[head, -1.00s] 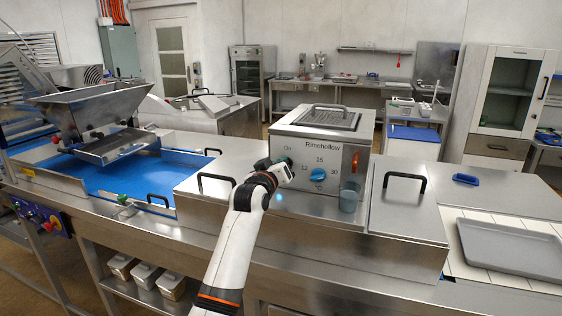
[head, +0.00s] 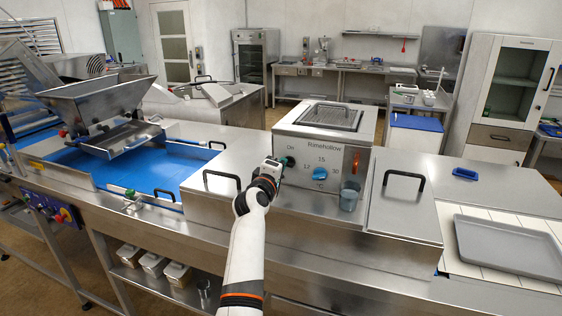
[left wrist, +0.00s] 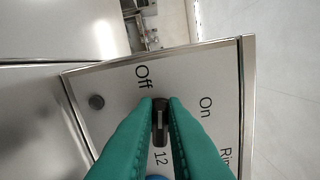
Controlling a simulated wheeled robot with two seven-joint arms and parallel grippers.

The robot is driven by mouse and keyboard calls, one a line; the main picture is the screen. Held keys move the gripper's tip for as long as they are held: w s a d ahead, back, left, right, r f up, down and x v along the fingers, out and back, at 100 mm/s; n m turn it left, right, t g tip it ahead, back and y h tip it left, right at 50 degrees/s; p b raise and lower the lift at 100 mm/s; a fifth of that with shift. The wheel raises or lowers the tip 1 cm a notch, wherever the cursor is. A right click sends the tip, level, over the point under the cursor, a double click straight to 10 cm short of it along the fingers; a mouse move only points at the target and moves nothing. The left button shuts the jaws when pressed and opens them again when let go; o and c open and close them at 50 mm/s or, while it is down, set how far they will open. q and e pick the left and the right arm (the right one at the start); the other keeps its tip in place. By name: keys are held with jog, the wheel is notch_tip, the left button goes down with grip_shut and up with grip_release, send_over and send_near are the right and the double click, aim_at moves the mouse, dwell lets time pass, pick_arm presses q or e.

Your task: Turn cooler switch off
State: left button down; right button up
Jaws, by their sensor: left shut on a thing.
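The cooler (head: 326,180) is a steel box marked Rimehollow, with a blue temperature dial (head: 320,173) on its front panel. Its black switch knob (left wrist: 160,121) lies between my teal fingers in the left wrist view. The Off label (left wrist: 142,76) and the On label (left wrist: 206,107) show around it. My left gripper (head: 287,161) is at the upper left of the panel; in the left wrist view its fingers (left wrist: 160,108) are shut on the knob. I cannot tell which label the knob points to. In the head view the gripper hides the knob. My right gripper is not in view.
A clear beaker (head: 349,197) stands at the panel's lower right. A red-orange part (head: 356,160) sits on the panel's right. Steel lids with black handles flank the cooler. A grey tray (head: 510,247) lies at right, and a blue-bedded machine (head: 150,172) stands at left.

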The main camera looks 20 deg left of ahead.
pick_arm(q)
jog(key=shift+f+n+p, duration=0.15)
jog(key=shift+n+p, duration=0.3)
jog(key=shift+n, duration=0.65)
jog(key=c, duration=1.5)
grip_release()
